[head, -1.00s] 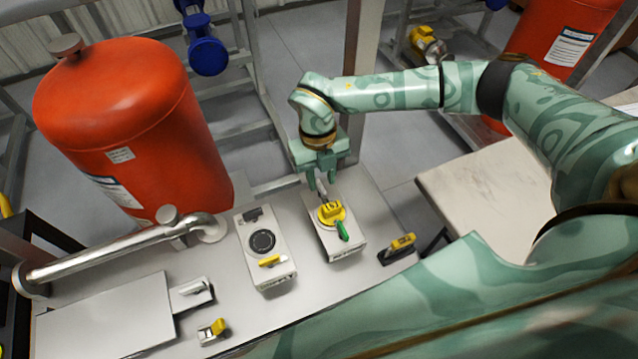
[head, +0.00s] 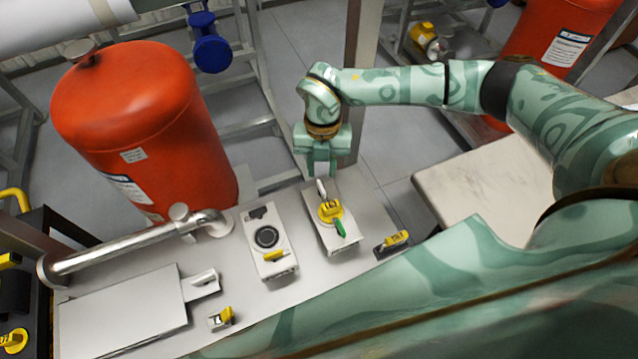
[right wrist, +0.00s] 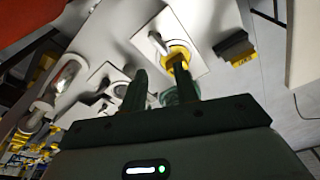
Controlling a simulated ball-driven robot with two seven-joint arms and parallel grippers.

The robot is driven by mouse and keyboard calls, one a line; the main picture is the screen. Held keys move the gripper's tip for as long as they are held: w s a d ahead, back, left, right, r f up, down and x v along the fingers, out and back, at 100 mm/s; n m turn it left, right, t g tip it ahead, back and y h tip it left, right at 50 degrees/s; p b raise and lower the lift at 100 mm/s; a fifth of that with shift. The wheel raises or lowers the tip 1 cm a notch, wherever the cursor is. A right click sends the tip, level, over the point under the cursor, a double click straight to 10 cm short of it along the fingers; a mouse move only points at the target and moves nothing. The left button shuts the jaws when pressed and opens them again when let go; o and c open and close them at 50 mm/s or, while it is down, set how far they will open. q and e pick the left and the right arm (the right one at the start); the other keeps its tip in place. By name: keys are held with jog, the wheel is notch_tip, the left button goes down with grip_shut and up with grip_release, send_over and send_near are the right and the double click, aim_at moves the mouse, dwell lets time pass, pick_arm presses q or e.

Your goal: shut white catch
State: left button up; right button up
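A small white lever (head: 321,187) stands at the far end of a pale box (head: 345,243), beside a yellow round piece (head: 331,211) with a green handle (head: 340,228). In the right wrist view the lever (right wrist: 158,42) is by the yellow piece (right wrist: 177,57). Another white catch-like piece (head: 204,278) sits by the flat panel at left; I cannot tell which is the named catch. My right gripper (head: 321,172) is open and empty just beyond and above the lever, its fingers (right wrist: 160,85) apart. My left gripper is not in view.
A second pale box (head: 268,243) with a black dial stands to the left. A yellow-handled black block (head: 393,243) lies to the right. A pipe (head: 130,246), flat panel (head: 120,318) and small yellow-topped piece (head: 221,318) occupy the left bench. A red tank (head: 145,130) stands behind.

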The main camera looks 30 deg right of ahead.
jog(key=shift+r+m, duration=0.2)
jog(key=shift+m, duration=0.5)
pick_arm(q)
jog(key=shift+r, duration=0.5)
pick_arm(e)
jog(key=shift+f, duration=0.15)
jog(key=shift+m, duration=0.3)
jog(key=m+p, duration=0.2)
jog(key=r+m+p, duration=0.1)
jog(key=m+p, duration=0.1)
jog(key=m, duration=0.1)
jog(key=shift+r+t+y, duration=0.1)
jog(key=shift+t+y, duration=0.3)
jog(key=shift+m, duration=0.6)
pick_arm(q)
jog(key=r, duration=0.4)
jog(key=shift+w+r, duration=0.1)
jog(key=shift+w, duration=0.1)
pick_arm(e)
jog(key=shift+f+m, duration=0.2)
jog(key=shift+m, duration=0.1)
